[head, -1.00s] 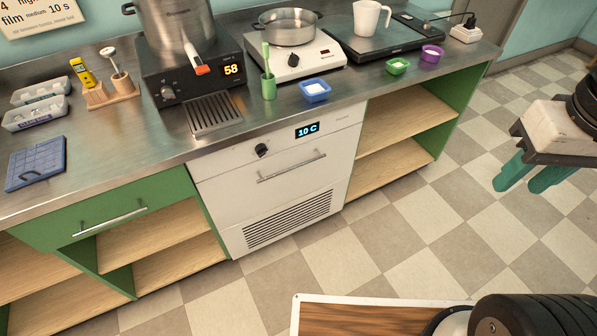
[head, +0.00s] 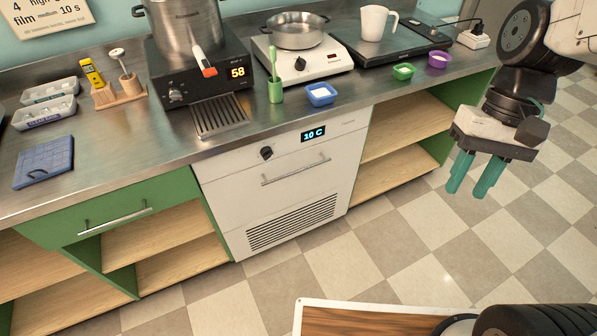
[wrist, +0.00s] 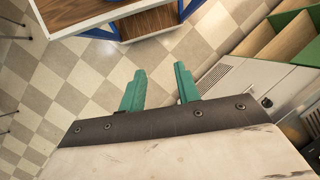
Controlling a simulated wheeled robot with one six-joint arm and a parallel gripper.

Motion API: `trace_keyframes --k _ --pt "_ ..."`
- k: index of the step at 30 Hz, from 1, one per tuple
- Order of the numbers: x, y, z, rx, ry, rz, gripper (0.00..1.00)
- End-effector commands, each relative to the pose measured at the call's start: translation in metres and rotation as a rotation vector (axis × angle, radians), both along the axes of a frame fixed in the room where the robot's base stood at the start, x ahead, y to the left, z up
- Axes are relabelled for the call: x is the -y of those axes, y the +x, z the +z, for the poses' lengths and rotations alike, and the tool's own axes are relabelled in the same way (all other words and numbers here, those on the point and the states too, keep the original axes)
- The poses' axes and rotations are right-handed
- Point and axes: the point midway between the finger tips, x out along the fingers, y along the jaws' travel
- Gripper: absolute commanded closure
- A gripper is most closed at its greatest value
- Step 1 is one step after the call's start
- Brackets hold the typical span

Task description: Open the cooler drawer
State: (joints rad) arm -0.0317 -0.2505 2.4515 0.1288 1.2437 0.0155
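The cooler (head: 285,205) is a white unit under the counter with a dial, a display reading 10 C and a vent grille. Its drawer is shut. A metal bar handle (head: 296,171) runs across the drawer front below the display. My gripper (head: 472,178) hangs to the right of the cooler, apart from it, with teal fingers pointing down. In the wrist view the fingers (wrist: 160,90) are spread with only floor between them. The cooler's pale front (wrist: 243,82) shows at the right of the wrist view.
Open wooden shelves (head: 400,150) stand right of the cooler, and a green drawer (head: 110,212) with a bar handle is at left. The counter holds a hot plate (head: 303,62), a blue dish (head: 321,94) and other items.

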Motion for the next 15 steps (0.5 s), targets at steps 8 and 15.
trace_keyframes --k 8,15 --pt "-0.049 0.048 -0.052 -0.294 0.112 -0.209 0.68" --pt "-0.096 0.087 -0.108 -0.565 0.176 -0.465 0.68"
